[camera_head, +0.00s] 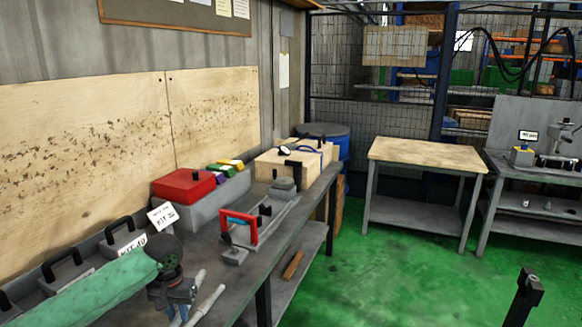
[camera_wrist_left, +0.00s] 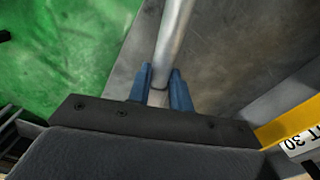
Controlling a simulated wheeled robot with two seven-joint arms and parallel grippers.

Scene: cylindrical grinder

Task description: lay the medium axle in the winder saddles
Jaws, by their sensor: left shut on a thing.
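My left gripper (camera_head: 178,316) comes in from the lower left on a green-sleeved arm, over the near part of the long bench. Its blue fingers (camera_wrist_left: 160,90) are shut on a smooth silver axle (camera_wrist_left: 174,45), which runs up out of the left wrist view. Pale rods show beside this gripper in the head view; I cannot tell which is the held one. A grey fixture with a red frame (camera_head: 240,228), possibly the winder, stands on the bench beyond the gripper. Its saddles are too small to make out. I see no right gripper for certain.
A red box (camera_head: 184,185) on a grey case stands behind the fixture, against the wall. Handled kit cases (camera_head: 128,238) line the wall side nearer me. A wooden box (camera_head: 278,160) is at the bench's far end. A black post (camera_head: 525,292) stands at lower right. Green floor is open.

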